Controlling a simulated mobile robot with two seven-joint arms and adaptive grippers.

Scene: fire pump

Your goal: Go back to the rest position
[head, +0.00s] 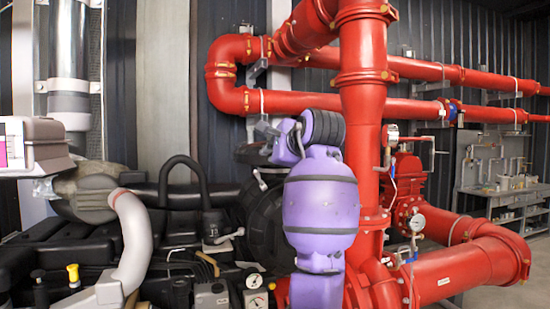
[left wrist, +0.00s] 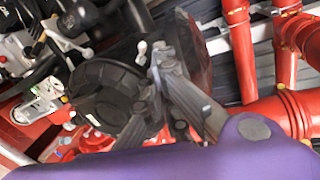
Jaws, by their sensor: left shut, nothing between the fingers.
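My left arm stands upright in purple in the middle of the head view, in front of the red pipes and the engine. My left gripper (head: 266,130) is small and partly hidden by its own wrist at the arm's top. In the left wrist view its grey fingers (left wrist: 150,54) are close together and hold nothing. Behind them lies the black round housing (left wrist: 105,92) of the engine, with a gap that I cannot judge. My right gripper is in neither view.
Large red pipes (head: 362,100) rise just behind my left arm. The dark engine (head: 60,250) with a grey hose (head: 135,238) fills the lower left. Two gauges (head: 254,281) sit low in front. A workbench (head: 500,195) stands far right, with open floor before it.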

